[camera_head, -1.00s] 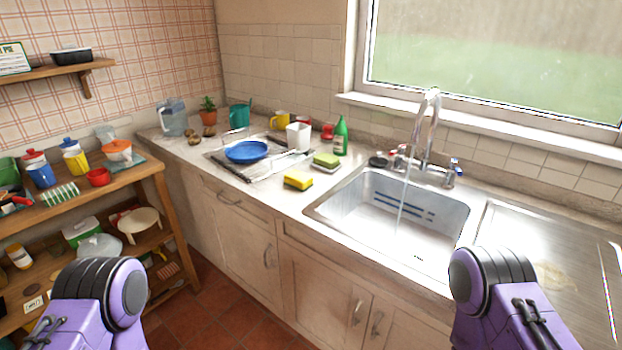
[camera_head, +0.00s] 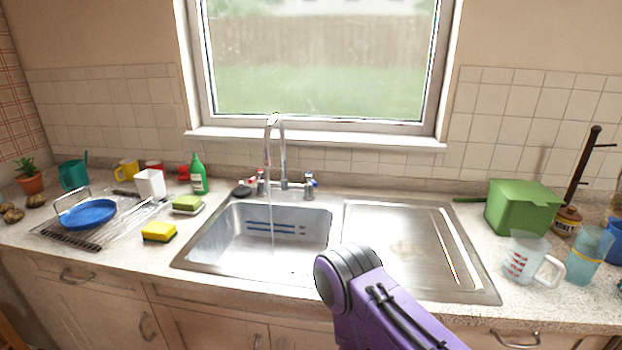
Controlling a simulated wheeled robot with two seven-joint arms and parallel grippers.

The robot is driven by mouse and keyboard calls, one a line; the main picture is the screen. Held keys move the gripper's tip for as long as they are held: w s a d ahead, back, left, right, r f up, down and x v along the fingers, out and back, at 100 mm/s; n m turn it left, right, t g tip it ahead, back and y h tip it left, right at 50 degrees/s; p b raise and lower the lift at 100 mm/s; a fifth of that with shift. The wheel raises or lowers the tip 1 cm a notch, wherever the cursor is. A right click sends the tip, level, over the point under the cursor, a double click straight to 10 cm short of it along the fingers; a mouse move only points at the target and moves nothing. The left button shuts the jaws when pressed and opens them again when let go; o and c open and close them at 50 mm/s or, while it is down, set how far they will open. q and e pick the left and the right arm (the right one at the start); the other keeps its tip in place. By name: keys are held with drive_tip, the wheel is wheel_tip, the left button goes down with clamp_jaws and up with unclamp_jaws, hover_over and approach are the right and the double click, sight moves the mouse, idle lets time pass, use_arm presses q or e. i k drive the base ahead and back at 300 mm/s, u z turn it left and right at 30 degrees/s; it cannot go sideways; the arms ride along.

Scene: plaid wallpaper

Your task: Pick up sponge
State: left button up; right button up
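A yellow sponge with a dark underside (camera_head: 159,231) lies on the counter left of the sink, near the front edge. A second, green sponge (camera_head: 187,202) sits just behind it on a pale holder. Both are clear of anything of mine. One purple arm of mine reaches up from the bottom right of centre, in front of the sink, but its gripper is out of view. My other arm and gripper are not in view either.
The steel sink (camera_head: 262,235) has water running from the tap (camera_head: 274,150). A green bottle (camera_head: 197,174) stands behind the sponges. A blue plate (camera_head: 87,214) rests on a rack at left. A measuring jug (camera_head: 528,258) and green box (camera_head: 521,208) stand at right.

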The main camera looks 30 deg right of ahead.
sight(154, 231)
drive_tip(key=u, duration=1.55)
drive_tip(key=i, duration=0.7)
drive_tip(key=z, duration=0.9)
